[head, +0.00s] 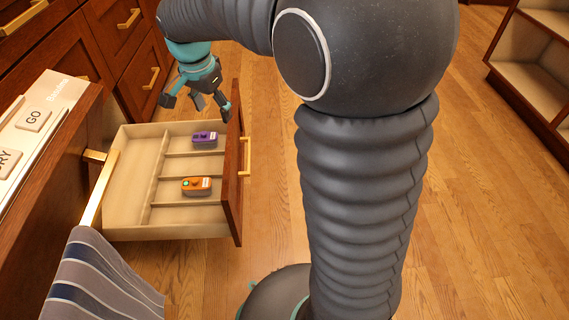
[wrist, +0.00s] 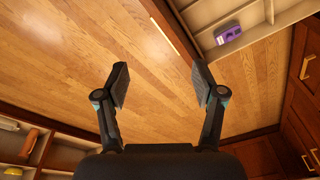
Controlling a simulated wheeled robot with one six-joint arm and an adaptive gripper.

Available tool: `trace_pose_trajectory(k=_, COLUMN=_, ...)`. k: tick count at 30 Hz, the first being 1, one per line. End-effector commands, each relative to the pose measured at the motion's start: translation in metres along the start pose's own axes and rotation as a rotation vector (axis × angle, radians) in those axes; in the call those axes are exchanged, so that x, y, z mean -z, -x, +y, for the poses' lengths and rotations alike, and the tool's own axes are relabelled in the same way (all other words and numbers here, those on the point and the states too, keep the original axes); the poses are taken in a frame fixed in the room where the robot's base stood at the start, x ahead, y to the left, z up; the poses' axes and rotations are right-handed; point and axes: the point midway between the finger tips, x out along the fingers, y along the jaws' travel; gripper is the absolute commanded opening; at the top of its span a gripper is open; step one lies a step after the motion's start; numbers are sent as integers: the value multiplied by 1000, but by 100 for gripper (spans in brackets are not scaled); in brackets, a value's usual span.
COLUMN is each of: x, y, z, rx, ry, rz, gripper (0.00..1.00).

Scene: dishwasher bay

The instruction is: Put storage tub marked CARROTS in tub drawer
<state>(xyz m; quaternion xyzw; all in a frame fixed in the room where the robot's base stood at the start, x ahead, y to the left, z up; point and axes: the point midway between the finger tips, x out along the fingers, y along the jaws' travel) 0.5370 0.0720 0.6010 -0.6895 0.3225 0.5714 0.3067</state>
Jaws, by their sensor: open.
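An open wooden drawer (head: 126,190) with dividers stands pulled out at the left. In it lie a small purple tub (head: 205,138) in the far compartment and a small orange tub (head: 196,186) in a nearer one. Both have white labels too small to read, so I cannot tell whether either says CARROTS. My gripper (head: 197,104) is open and empty, above the drawer's far right corner. In the wrist view the gripper (wrist: 161,82) has only floor between its fingers, with the purple tub (wrist: 228,34) beyond at upper right.
Closed drawers with brass handles (head: 151,78) stand at the back left. Open shelves (head: 535,55) stand at the right. The wrist view shows small items (wrist: 29,143) on shelving. Floor (head: 480,220) between is clear.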

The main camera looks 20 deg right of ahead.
Motion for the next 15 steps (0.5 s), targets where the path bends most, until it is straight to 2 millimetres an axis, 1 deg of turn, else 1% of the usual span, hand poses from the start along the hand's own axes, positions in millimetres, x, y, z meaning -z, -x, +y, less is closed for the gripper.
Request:
trace_pose_trajectory(k=1, x=-1, y=12, z=17, rx=24, ry=44, rz=7, gripper=69)
trace_pose_trajectory(k=6, x=-10, y=38, z=68, rx=92, ry=222, rz=32, gripper=69)
trace_pose_trajectory(k=8, x=-14, y=45, z=86, rx=114, ry=286, rz=47, gripper=69)
trace_pose_trajectory(k=9, x=-18, y=49, z=98, rx=128, ry=328, rz=57, gripper=69)
trace_pose_trajectory(k=15, x=-39, y=60, z=155, rx=191, ry=538, rz=126, gripper=69)
